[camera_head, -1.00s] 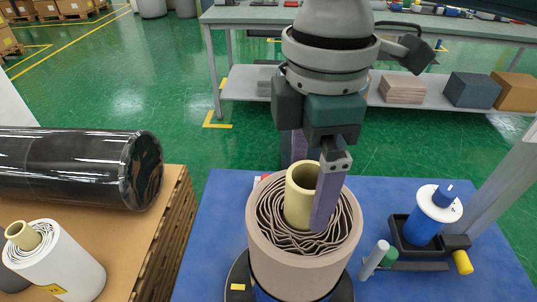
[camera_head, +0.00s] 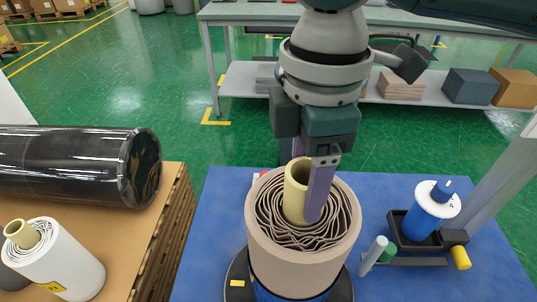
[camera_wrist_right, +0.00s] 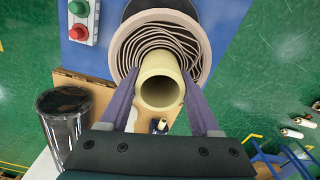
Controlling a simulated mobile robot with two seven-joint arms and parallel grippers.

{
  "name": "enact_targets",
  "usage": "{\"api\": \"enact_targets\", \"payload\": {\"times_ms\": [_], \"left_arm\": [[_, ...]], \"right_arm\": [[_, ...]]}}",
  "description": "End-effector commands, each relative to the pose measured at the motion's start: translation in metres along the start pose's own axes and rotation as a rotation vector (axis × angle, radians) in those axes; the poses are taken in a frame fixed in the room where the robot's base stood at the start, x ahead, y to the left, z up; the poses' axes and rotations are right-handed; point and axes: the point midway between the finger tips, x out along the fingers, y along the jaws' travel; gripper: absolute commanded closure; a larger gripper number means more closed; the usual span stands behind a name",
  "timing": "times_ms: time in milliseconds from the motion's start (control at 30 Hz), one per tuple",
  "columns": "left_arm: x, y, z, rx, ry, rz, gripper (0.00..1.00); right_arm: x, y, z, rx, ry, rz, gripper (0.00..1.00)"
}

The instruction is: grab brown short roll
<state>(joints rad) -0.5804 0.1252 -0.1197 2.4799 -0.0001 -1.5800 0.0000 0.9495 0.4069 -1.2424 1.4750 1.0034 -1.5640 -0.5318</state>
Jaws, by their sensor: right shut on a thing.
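The brown short roll (camera_head: 300,258) stands upright on a dark round base at the front middle of the blue table. Its wavy wound layers show on top, and a pale yellow core tube (camera_head: 296,185) sticks up from its middle. My right gripper (camera_head: 305,195) comes down from above and is shut on this core tube, one purple finger on each side. In the right wrist view the fingers (camera_wrist_right: 160,85) flank the tube (camera_wrist_right: 160,90), with the brown roll (camera_wrist_right: 123,48) around it. The far finger is partly hidden in the head view. My left gripper is not in view.
A blue spool with a white flange (camera_head: 425,215) stands in a black holder at the right of the blue table (camera_head: 215,235). A red and green button box (camera_wrist_right: 82,20) is near the roll.

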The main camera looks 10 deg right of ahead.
Motion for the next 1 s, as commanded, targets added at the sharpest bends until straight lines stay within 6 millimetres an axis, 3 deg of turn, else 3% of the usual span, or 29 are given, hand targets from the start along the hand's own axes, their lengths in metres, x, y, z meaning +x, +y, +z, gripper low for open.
{"api": "enact_targets", "payload": {"times_ms": [33,233,800,1000], "left_arm": [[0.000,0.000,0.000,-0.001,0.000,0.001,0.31],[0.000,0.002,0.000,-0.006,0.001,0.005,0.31],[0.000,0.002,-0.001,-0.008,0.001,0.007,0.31],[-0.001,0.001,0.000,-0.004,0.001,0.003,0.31]], "right_arm": [[0.000,0.000,0.000,0.000,0.000,0.000,0.79],[0.000,0.000,0.000,0.000,0.000,-0.001,1.00],[-0.002,0.001,-0.001,0.000,0.002,0.001,1.00],[-0.015,0.001,-0.001,-0.001,0.004,0.002,1.00]]}}
